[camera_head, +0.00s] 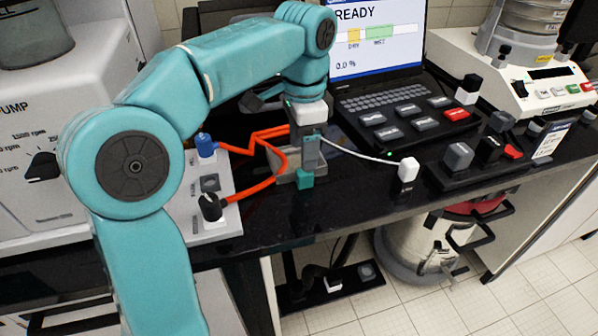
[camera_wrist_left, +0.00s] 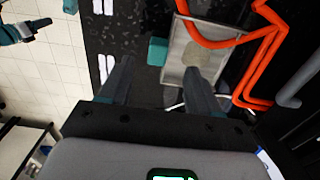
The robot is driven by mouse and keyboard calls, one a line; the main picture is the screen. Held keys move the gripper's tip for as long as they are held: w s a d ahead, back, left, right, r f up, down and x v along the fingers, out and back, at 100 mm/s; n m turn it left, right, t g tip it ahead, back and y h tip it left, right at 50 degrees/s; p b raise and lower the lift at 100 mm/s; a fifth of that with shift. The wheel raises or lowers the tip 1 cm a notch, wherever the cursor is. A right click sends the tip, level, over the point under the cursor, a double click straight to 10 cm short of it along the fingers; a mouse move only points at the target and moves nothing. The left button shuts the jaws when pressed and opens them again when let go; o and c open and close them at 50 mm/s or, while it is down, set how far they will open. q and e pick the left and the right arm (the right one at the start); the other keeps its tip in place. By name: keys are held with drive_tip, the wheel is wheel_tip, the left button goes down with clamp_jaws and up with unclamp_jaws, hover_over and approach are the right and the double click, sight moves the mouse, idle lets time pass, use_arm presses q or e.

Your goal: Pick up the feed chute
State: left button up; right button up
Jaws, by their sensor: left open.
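The feed chute appears to be the grey metal tray-like piece with a teal block on it. In the head view its teal block (camera_head: 305,180) shows at the front edge of the black bench, below my left gripper (camera_head: 307,163). In the left wrist view the metal tray (camera_wrist_left: 192,45) lies on the dark bench top, with the teal block (camera_wrist_left: 157,51) at its left side. My left gripper (camera_wrist_left: 160,68) is open, its fingers apart and pointing toward the teal block. I cannot tell whether either finger touches it. In the head view the gripper hides part of the chute. My right gripper is not seen.
A white cable ends at a white plug (camera_head: 407,170) to the right. The laptop (camera_head: 385,105) stands behind. A metal bin (camera_head: 425,245) stands below the bench.

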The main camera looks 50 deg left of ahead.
sight(297, 161)
use_arm(q)
drive_tip(key=shift+s+f, duration=0.1)
drive_tip(key=shift+f, duration=0.45)
wheel_tip(297, 161, down, 6)
drive_tip(key=shift+r+b, duration=0.25)
drive_tip(key=shift+b, duration=0.75)
drive_tip(key=shift+d, duration=0.1)
clamp_jaws()
